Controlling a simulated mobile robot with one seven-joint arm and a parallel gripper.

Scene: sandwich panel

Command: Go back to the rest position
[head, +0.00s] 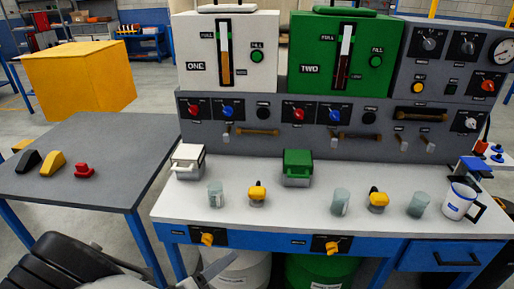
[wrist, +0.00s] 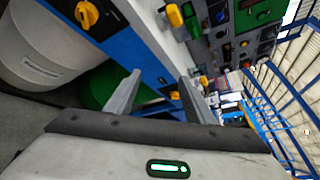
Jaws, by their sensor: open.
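My gripper (wrist: 159,77) is open and empty in the wrist view, its two grey fingers apart with nothing between them. In the head view, a grey finger of it (head: 217,267) shows at the bottom edge, low in front of the bench. The rest of the gripper is cut off there. The workbench (head: 330,205) stands ahead, with a blue front edge and two yellow knobs on black plates, the left knob (head: 207,239) and the right knob (head: 332,247). The left knob also shows in the wrist view (wrist: 87,14).
A white drum (wrist: 45,45) and a green drum (head: 310,272) stand under the bench. A grey side table (head: 90,150) at left holds black, yellow and red pieces. Glasses, yellow-topped items and a white mug (head: 458,203) stand on the bench. A yellow box (head: 80,75) is behind.

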